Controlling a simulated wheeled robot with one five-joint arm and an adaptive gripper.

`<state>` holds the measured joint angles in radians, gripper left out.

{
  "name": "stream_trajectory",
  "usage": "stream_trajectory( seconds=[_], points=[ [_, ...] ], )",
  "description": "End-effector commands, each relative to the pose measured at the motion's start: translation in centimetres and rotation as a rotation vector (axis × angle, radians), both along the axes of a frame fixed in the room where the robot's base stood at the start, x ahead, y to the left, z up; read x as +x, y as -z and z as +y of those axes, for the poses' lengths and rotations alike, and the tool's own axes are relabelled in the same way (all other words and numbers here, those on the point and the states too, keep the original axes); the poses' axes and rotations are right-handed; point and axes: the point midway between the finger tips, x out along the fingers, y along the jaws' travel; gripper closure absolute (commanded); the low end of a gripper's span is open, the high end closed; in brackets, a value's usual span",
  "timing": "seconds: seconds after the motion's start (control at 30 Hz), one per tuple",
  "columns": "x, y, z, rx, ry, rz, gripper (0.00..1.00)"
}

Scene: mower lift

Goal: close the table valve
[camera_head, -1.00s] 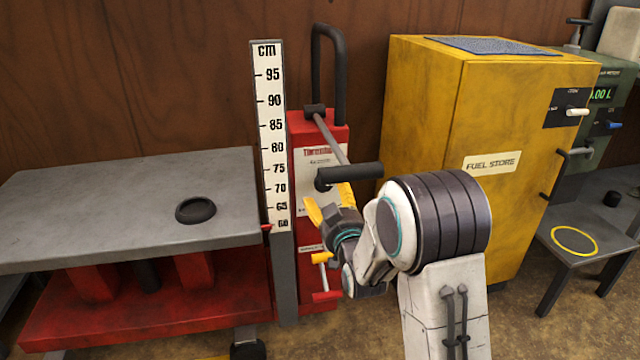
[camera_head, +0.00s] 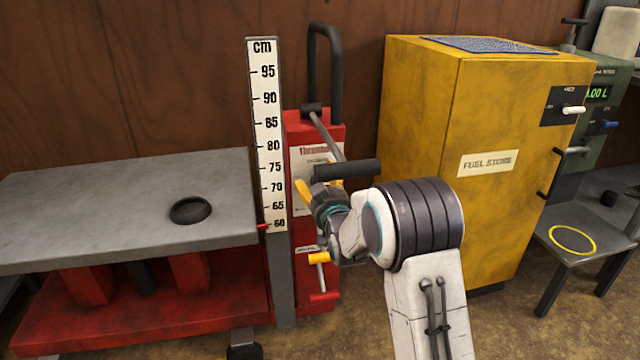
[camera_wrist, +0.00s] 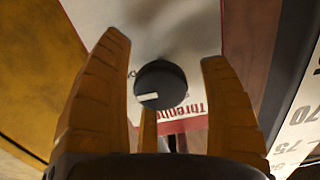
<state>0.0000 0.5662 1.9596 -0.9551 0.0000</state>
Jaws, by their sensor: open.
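A round black knob (camera_wrist: 160,85) with a white mark sits on the pale front panel of the red pump unit, seen in the wrist view. I take it for the table valve; the white mark points to the left. In the head view my arm and gripper cover it. My gripper (camera_head: 319,187) is in front of the red unit (camera_head: 305,268), below the black lever grip. In the wrist view my gripper (camera_wrist: 165,52) is open, with yellow fingers on either side of the knob. No contact with the knob is visible.
A grey lift table (camera_head: 105,205) with a black ring (camera_head: 190,210) stands at left beside a cm scale (camera_head: 268,140). A black lever grip (camera_head: 347,170) juts out over my gripper. A yellow-ended lever (camera_head: 318,258) is below. A yellow fuel store (camera_head: 430,130) stands right.

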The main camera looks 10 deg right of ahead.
Motion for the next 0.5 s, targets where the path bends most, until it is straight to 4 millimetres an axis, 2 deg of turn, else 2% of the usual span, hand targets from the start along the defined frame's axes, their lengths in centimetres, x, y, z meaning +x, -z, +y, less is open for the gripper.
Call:
stream_trajectory(
  seconds=[0.2,0.5],
  points=[
    [0.0,0.0,0.0,0.0,0.0,0.0,0.27],
    [-0.01,0.0,0.0,0.0,0.0,0.0,0.54]
  ],
)
